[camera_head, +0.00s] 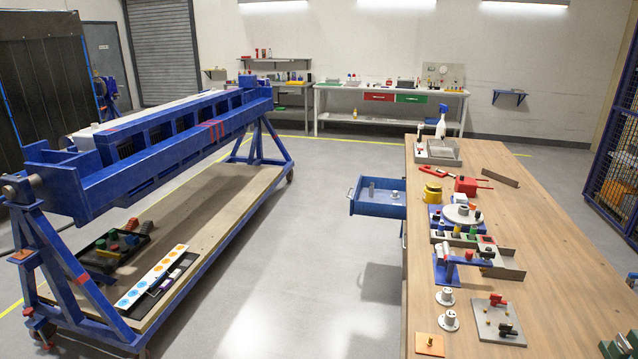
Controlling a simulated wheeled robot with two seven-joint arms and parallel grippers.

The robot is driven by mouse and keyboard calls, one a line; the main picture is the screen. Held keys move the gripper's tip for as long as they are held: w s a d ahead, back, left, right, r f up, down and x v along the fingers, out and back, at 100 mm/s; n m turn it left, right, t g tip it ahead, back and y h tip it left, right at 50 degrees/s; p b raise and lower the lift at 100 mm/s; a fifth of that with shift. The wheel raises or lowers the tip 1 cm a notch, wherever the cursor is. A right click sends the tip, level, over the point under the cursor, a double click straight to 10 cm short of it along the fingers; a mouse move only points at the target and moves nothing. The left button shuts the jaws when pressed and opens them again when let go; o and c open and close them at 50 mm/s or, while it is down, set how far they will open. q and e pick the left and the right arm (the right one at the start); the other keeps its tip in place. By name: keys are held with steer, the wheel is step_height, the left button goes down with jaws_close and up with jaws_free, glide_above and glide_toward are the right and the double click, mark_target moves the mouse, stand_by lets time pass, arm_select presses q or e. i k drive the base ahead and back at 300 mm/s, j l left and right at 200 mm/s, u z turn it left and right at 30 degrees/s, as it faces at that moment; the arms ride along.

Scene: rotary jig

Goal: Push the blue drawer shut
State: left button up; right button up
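The blue drawer (378,207) stands pulled out from the left side of the wooden workbench (560,265), below its top. Its handle (349,193) is at its left end, facing the open floor. Small items lie inside the drawer, one of them a small white round piece. Neither of my grippers shows in the head view, so I cannot see whether they are open or shut.
A large blue rotary jig frame (160,140) on a wheeled base fills the left. Clear grey floor (300,250) lies between it and the workbench. Fixtures and tools cover the bench's left side. A white table (330,122) stands at the back wall.

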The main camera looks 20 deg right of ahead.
mark_target(381, 205)
steer(key=i+z, duration=0.15)
steer(key=z, duration=0.3)
steer(key=i+j+z, duration=0.1)
steer(key=z, duration=0.35)
steer(key=i+j+z, duration=0.1)
steer(key=j, duration=0.25)
steer(key=i+j+z, duration=0.1)
steer(key=i+j, duration=0.2)
steer(key=i+j+z, duration=0.1)
steer(key=j, duration=0.3)
steer(key=i+j+z, duration=0.25)
steer(key=i+j, duration=0.15)
steer(key=j, duration=0.35)
steer(key=i+j+z, duration=0.1)
steer(key=j, duration=0.3)
steer(key=i+j, duration=0.15)
steer(key=j, duration=0.2)
steer(key=i+j, duration=0.1)
steer(key=j, duration=0.25)
